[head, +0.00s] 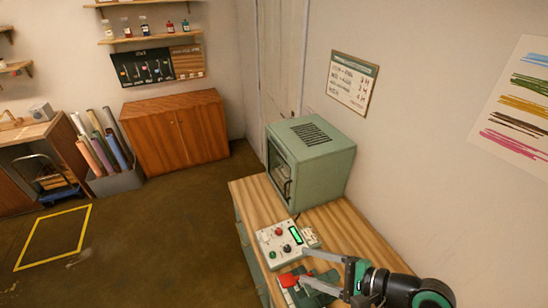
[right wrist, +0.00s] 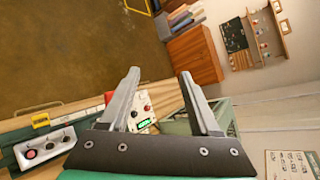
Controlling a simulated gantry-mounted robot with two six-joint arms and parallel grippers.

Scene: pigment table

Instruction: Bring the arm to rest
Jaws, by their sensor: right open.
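My right gripper (head: 299,267) is low in the head view, over the wooden bench, near the white control box. In the right wrist view its two grey fingers (right wrist: 160,95) stand wide apart with nothing between them. The arm reaches in from the lower right of the head view. My left gripper is not in view.
A green oven-like cabinet (head: 312,170) with a dark front door stands on the wooden bench (head: 352,222). A white control box (head: 284,241) with a green display and knobs sits in front of it. Open brown floor (head: 170,235) lies to the left.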

